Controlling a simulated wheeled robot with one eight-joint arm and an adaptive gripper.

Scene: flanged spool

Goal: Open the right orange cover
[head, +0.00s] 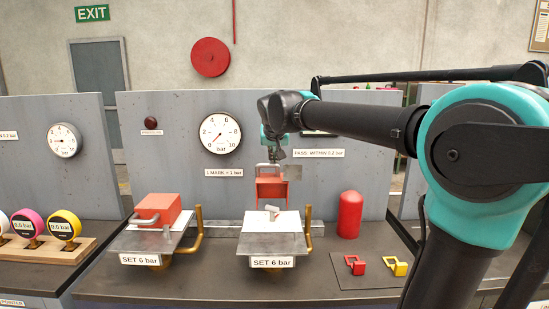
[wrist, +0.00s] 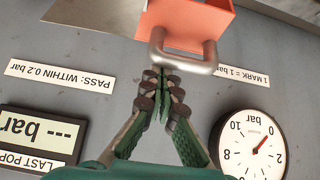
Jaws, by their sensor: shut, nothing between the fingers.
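The right orange cover (head: 271,188) stands raised at the back of the right station, with its grey handle (head: 268,167) at the top. Below it a white plate (head: 288,222) with a small pale part (head: 272,210) is exposed. My gripper (head: 276,156) is above the cover, against the grey panel. In the wrist view the gripper (wrist: 163,88) is shut and empty, its tips close to the metal handle (wrist: 185,60) of the orange cover (wrist: 190,22). I cannot tell whether they touch. The left orange cover (head: 167,209) sits down on its station.
Gold pipes (head: 309,230) rise beside both stations. A red cylinder (head: 349,214) stands to the right. A round gauge (head: 220,133) is on the panel behind.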

